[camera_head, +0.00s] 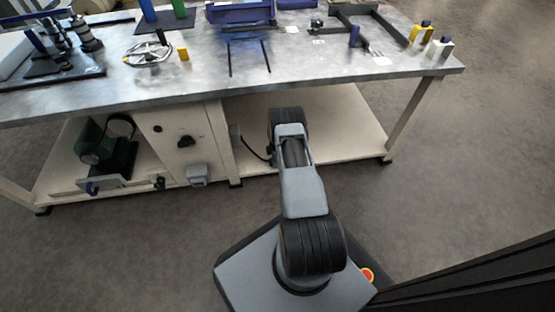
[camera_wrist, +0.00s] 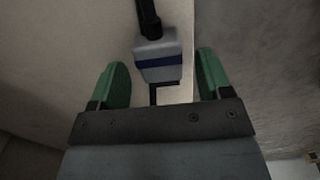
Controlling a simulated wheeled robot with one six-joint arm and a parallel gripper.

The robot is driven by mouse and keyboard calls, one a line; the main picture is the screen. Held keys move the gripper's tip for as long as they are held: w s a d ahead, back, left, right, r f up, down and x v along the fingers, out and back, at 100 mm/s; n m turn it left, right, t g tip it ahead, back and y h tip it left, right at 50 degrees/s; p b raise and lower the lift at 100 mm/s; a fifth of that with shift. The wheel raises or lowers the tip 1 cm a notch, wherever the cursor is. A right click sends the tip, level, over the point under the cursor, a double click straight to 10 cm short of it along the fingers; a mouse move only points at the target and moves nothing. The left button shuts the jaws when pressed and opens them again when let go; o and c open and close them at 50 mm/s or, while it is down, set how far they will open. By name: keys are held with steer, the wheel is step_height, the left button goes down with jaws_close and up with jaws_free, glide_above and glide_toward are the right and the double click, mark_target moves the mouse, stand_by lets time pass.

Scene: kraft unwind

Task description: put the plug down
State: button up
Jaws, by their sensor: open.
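The plug (camera_wrist: 158,47) shows in the wrist view as a grey block with a dark blue band and a black cable (camera_wrist: 148,15) at its far end. It lies between the two green fingers of my gripper (camera_wrist: 163,68), with a gap on both sides. My gripper is open. A black prong or bracket (camera_wrist: 163,92) shows at the plug's near end. In the head view my arm reaches under the tabletop, and its own links hide the gripper and the plug. A thin black cable (camera_head: 251,151) curves beside the cabinet there.
The metal tabletop (camera_head: 205,82) overhangs a pale lower shelf (camera_head: 340,130). A pale cabinet (camera_head: 178,130) stands left of my arm, with a grey box (camera_head: 197,175) low on its front. A dark green machine (camera_head: 110,150) sits further left. The floor at right is clear.

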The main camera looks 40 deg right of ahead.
step_height(320, 180, up, 6)
steer(key=shift+f+p, duration=0.15)
steer(key=shift+p, duration=0.85)
